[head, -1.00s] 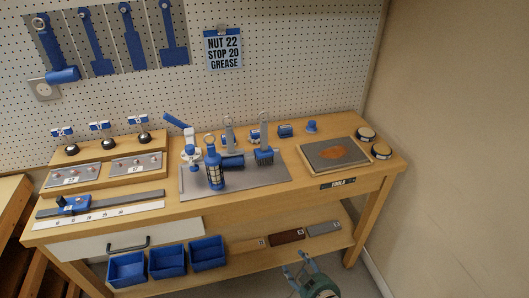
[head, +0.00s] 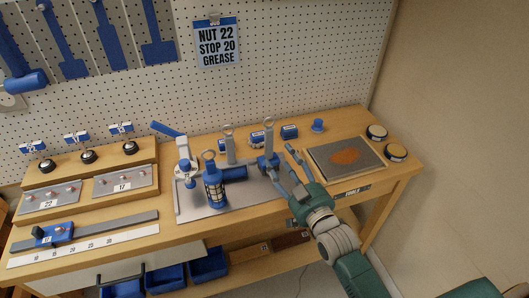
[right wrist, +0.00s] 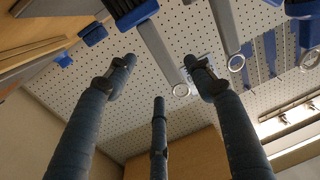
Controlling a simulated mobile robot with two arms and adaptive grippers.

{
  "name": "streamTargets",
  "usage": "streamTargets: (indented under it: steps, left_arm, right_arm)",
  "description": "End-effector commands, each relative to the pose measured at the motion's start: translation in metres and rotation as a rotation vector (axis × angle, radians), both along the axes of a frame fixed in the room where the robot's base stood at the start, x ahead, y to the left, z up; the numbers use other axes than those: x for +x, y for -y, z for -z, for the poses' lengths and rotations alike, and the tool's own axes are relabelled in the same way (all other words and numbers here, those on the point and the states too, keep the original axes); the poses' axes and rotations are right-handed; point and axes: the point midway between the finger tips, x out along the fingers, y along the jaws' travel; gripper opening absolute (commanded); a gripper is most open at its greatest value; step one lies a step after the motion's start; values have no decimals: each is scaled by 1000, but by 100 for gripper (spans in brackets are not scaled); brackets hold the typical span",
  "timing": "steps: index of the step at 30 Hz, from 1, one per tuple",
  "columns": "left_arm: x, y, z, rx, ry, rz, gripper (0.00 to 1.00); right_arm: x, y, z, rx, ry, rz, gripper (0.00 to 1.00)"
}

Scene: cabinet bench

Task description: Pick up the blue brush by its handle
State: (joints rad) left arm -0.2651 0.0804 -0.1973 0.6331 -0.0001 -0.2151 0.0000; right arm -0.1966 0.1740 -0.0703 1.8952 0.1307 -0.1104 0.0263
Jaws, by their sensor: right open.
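The blue brush (head: 267,162) stands upright on the grey mat (head: 194,211), its grey handle (head: 269,137) pointing up with a ring at the top. My right gripper (head: 279,157) is open, just right of and in front of the brush, its fingers partly covering the blue head. In the right wrist view, the brush's dark bristles and blue head (right wrist: 133,14) are at the top. Its handle (right wrist: 157,52) runs down between the spread fingers of the gripper (right wrist: 160,66), with no clear contact visible. My left gripper is out of view.
A tray with a brown patch (head: 345,160) lies to the right.

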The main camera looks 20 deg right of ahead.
Motion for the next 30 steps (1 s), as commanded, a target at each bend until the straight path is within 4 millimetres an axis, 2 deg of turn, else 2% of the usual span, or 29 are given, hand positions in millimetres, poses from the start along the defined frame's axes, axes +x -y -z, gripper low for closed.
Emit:
streamTargets:
  steps: [3, 6, 10, 14, 18, 21, 30]
  left_arm:
    - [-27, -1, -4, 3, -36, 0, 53]
    - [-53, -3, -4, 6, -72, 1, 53]
    - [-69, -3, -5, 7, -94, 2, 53]
    - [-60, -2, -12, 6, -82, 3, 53]
    - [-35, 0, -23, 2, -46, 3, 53]
    - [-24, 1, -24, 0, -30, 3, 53]
    - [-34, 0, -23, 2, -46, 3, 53]
  right_arm:
    - [22, -3, -3, 0, 1, -1, 53]
    - [35, -4, -2, 0, 0, 0, 53]
    - [44, -5, -1, 0, -1, 0, 53]
    - [57, -6, -4, 0, 0, 0, 53]
    - [79, -7, -5, 0, -1, -1, 53]
    - [90, -8, -3, 1, -1, -1, 53]
    - [96, -9, -1, 0, -1, -1, 53]
